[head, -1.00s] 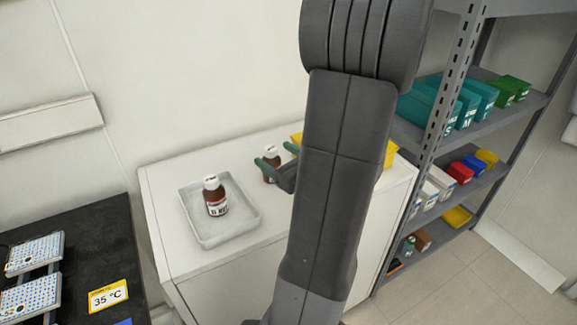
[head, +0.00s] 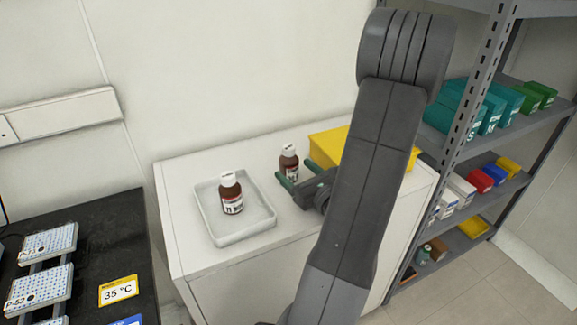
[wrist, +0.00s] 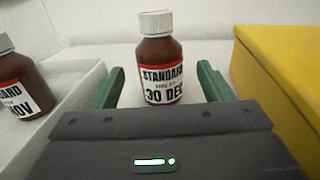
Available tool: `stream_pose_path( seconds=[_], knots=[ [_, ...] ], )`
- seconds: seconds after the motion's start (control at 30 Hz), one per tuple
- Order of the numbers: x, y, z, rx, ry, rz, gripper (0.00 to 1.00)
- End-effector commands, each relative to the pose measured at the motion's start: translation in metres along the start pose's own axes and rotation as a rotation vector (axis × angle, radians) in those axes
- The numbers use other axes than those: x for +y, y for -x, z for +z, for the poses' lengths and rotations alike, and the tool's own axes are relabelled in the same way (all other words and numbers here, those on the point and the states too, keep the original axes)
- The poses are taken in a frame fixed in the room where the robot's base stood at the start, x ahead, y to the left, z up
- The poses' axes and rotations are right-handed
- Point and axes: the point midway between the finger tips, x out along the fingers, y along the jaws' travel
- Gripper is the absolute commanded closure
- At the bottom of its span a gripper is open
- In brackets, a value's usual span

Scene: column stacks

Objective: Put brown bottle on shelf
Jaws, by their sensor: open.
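One brown bottle (head: 289,161) with a white cap stands upright on the white cabinet top. In the wrist view this bottle (wrist: 161,65) is labelled "STANDARD" and "30 DE", the rest being hard to read. A second brown bottle (head: 231,194) stands in the white tray (head: 252,231); it shows at the left edge of the wrist view (wrist: 20,80), its label ending in "OV". My gripper (head: 289,178) is open, its green fingers pointing at the first bottle. In the wrist view that bottle is centred between and beyond the fingertips. The grey shelf unit (head: 470,155) stands at the right.
A yellow box (head: 328,146) stands close to the right of my gripper. The shelves hold teal and green boxes (head: 497,105), and small red, blue and yellow boxes lower down. A black bench (head: 110,240) with a "35 °C" sign is at the left.

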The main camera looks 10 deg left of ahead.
Motion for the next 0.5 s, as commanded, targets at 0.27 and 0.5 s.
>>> stream_pose_path(
  seconds=[0.27,0.5],
  knots=[
    [0.001,-0.032,0.001,0.0,0.0,0.005,0.27],
    [0.001,-0.057,0.0,0.0,0.0,0.002,0.27]
  ],
)
